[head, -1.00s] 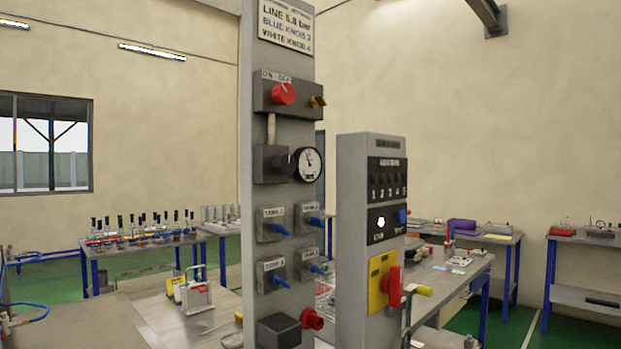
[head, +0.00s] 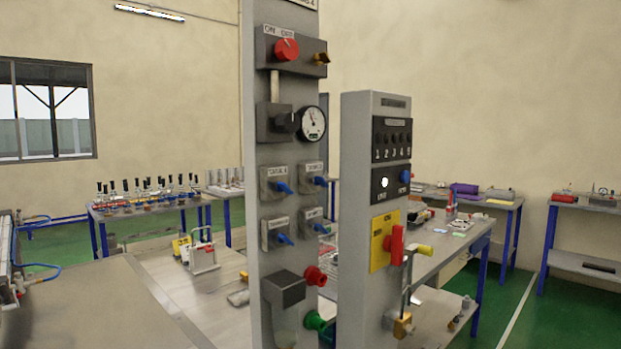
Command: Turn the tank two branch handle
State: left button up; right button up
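Four blue branch handles sit in two rows on the grey upright panel (head: 257,200), each on a small grey plate with a label. They are the upper left handle (head: 284,188), upper right handle (head: 320,181), lower left handle (head: 285,239) and lower right handle (head: 321,228). All four point to the right and slightly down. The labels are too blurred to tell surely which one is tank two. Neither of my grippers shows in this view.
Below are red (head: 316,276) and green (head: 315,321) fittings. A second grey post (head: 354,200) with a red handle (head: 397,245) stands close on the right. Benches stand behind.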

aim_at(317, 181)
jog(key=i+l+u, duration=0.1)
jog(key=u, duration=0.3)
jog(key=l+u, duration=0.2)
jog(key=u, duration=0.25)
jog(key=i+l+u, duration=0.1)
jog(key=l+u, duration=0.25)
jog(key=l, duration=0.75)
jog(key=l+u, duration=0.4)
jog(key=l, duration=0.65)
